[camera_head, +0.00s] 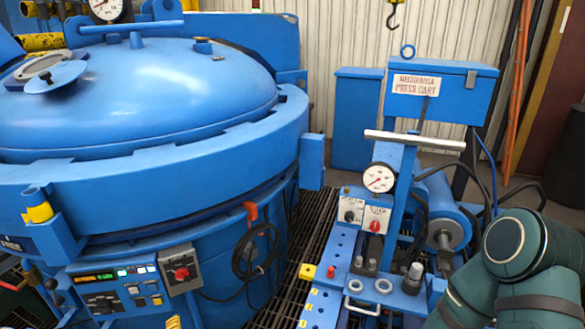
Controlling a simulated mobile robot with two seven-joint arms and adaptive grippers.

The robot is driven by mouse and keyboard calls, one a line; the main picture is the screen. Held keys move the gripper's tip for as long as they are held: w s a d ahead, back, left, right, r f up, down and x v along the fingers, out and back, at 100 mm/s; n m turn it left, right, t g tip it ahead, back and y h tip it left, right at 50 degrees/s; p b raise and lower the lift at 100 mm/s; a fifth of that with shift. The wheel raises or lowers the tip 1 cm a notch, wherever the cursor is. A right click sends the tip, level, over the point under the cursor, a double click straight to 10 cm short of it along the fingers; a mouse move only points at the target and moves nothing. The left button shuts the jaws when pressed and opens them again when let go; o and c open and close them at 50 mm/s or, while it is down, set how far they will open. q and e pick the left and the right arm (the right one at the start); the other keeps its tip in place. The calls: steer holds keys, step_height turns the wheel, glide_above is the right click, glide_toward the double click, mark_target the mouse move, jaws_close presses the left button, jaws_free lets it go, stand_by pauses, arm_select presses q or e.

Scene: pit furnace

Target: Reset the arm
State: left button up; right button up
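One of my arms, dark green, shows at the lower right. Its rounded joint and links fill that corner, in front of the press cart. No gripper is in the picture, so I cannot see the fingers of either hand. My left arm is not clearly in view.
A large blue pit furnace (150,95) with a domed lid fills the left. Its control panel (115,288) is at the lower left. A blue press cart (436,92) with a gauge (379,178) stands right of centre, close to my arm. A dark grating (300,240) lies between them.

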arm_select(q)
steer(key=s+d+m+g+h, duration=0.2)
steer(key=d+m+g+h, duration=0.1)
steer(key=d+m, duration=0.4)
steer(key=s+d+m+g+h, duration=0.2)
steer(key=d+m+h, duration=0.25)
steer(key=d, duration=0.45)
steer(key=s+d+r+m+g, duration=0.1)
steer(key=s+d+m+g, duration=0.2)
steer(key=s+m, duration=0.3)
steer(key=s+d+r+m+g, duration=0.1)
steer(key=s+d+m+g, duration=0.3)
steer(key=s+m, duration=0.2)
steer(key=shift+s+r+m+g, duration=0.35)
steer(key=shift+s+g, duration=0.05)
steer(key=shift+s, duration=0.4)
steer(key=shift+s+r+m+g+y, duration=0.15)
steer(key=shift+s+m+g+y, duration=0.15)
steer(key=shift+s+m+y, duration=0.15)
steer(key=shift+c, duration=0.3)
